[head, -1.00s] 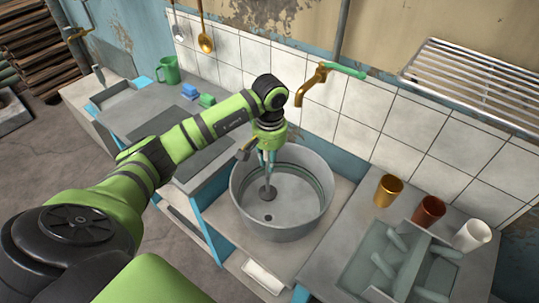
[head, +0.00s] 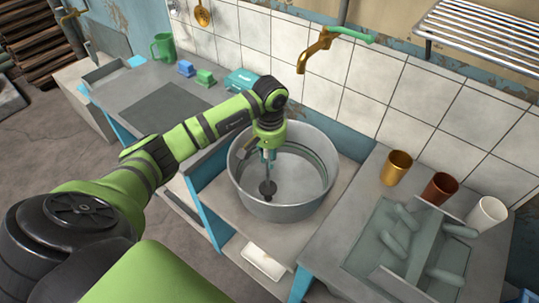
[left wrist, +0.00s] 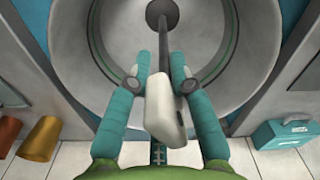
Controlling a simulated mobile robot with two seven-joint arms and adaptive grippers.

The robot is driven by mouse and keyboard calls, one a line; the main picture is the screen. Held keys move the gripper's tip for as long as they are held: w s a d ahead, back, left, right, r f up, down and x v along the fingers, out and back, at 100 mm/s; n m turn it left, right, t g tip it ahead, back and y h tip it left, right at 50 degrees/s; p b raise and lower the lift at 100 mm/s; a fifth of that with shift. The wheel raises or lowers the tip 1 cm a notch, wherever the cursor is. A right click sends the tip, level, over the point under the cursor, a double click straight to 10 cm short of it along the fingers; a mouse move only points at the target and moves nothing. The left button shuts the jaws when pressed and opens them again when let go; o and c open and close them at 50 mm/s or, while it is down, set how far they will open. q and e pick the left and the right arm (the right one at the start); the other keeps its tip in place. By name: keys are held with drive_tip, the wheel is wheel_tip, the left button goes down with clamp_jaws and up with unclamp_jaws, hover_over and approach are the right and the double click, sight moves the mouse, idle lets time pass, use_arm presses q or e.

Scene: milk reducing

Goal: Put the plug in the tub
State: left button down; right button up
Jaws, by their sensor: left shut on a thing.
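The round grey metal tub (head: 318,192) stands in a gap of the counter and also fills the top of the left wrist view (left wrist: 225,25). The plug (head: 267,188) has a dark round disc and a thin stem. In the left wrist view, the plug's stem (left wrist: 163,45) runs up from a pale block between my fingers. My left gripper (head: 268,160) points down inside the tub and is shut on the plug. The disc appears by a dark spot on the tub floor, likely the drain hole; I cannot tell whether they touch. My right gripper is not in view.
A gold tap (head: 317,50) sticks out above the tub. On the right counter stand a gold cup (head: 396,168), a brown cup (head: 440,188), a white cup (head: 487,214) and a divided tray (head: 385,278). A teal box (head: 242,80) sits behind my arm.

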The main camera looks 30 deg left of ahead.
use_arm(q)
drive_tip(key=shift+f+b, duration=1.95)
drive_tip(key=shift+f, duration=0.45)
drive_tip(key=shift+f+b, duration=0.2)
drive_tip(key=shift+b, duration=0.2)
drive_tip(key=shift+f+b, duration=0.35)
drive_tip(key=shift+b, duration=0.5)
drive_tip(key=shift+c, duration=1.9)
unclamp_jaws()
drive_tip(key=shift+r, duration=0.1)
drive_tip(key=shift+r+p, duration=2)
drive_tip(key=shift+r, duration=1.65)
